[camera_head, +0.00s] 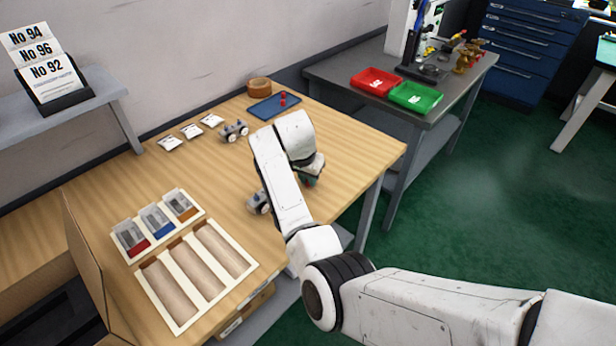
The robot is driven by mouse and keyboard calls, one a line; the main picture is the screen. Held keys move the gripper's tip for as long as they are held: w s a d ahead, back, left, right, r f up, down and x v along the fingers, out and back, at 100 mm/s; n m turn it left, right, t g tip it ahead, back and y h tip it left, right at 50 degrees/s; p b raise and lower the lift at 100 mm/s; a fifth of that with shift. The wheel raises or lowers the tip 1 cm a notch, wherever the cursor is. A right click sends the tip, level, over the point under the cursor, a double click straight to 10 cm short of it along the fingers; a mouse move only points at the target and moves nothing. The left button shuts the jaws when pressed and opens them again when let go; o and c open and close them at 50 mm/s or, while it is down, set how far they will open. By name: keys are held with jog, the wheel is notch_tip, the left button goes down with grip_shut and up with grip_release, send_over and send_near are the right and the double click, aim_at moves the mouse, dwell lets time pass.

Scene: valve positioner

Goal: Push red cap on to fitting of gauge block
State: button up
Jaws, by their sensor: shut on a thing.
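Small red caps (283,99) stand on a blue tray (266,108) at the back of the wooden table. A grey metal block with round dial-like parts (235,130) sits left of the tray. A similar block (260,203) is partly hidden behind my arm. I cannot tell for sure which one is the gauge block, and its fitting is too small to make out. My gripper (311,181) is low over the right part of the table, mostly hidden by my wrist. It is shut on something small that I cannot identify.
A cream organiser (208,290) with wooden troughs and small bins is at the front left. Red (376,82) and green (414,97) trays stand on a grey bench. The table's middle is clear.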

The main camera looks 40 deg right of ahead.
jog(key=shift+r+p, duration=1)
jog(key=shift+r, duration=0.05)
grip_shut()
dwell(1.0)
jog(key=shift+r+p, duration=1.8)
jog(key=shift+r, duration=0.2)
jog(key=shift+s+f, duration=0.1)
